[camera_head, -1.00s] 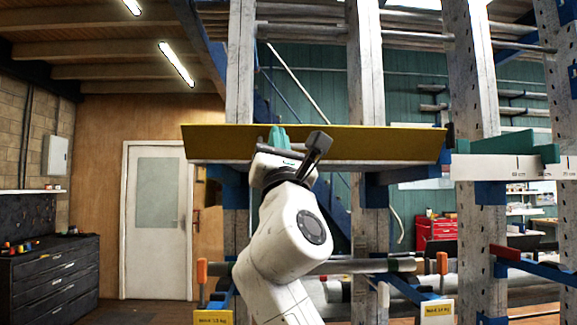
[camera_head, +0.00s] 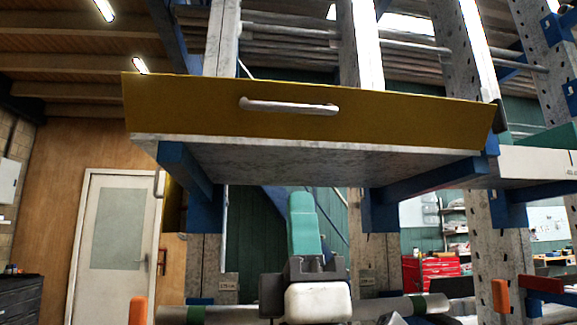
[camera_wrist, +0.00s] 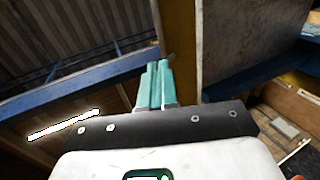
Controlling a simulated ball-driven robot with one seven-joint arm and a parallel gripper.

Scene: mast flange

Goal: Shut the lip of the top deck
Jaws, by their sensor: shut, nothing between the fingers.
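The lip (camera_head: 400,122) is a long yellow board along the front of the top deck (camera_head: 300,160), with a pale bar handle (camera_head: 290,106) on its face. Its upper edge looks longer than its lower edge, so it seems to lean out towards me; I cannot tell by how much. The deck's grey underside shows below it. My gripper (camera_head: 303,215) has teal fingers pointing up, below the deck in the picture and apart from the handle. In the wrist view the fingers (camera_wrist: 155,85) are together and empty, beside a yellow-brown panel (camera_wrist: 181,45) that may be the lip.
Grey rack posts (camera_head: 360,45) and blue brackets (camera_head: 185,175) carry the deck. A lower rail (camera_head: 395,306) with orange-tipped stops (camera_head: 138,310) runs behind my gripper. A red tool chest (camera_head: 425,272) stands behind at right, and a white door (camera_head: 115,245) at left.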

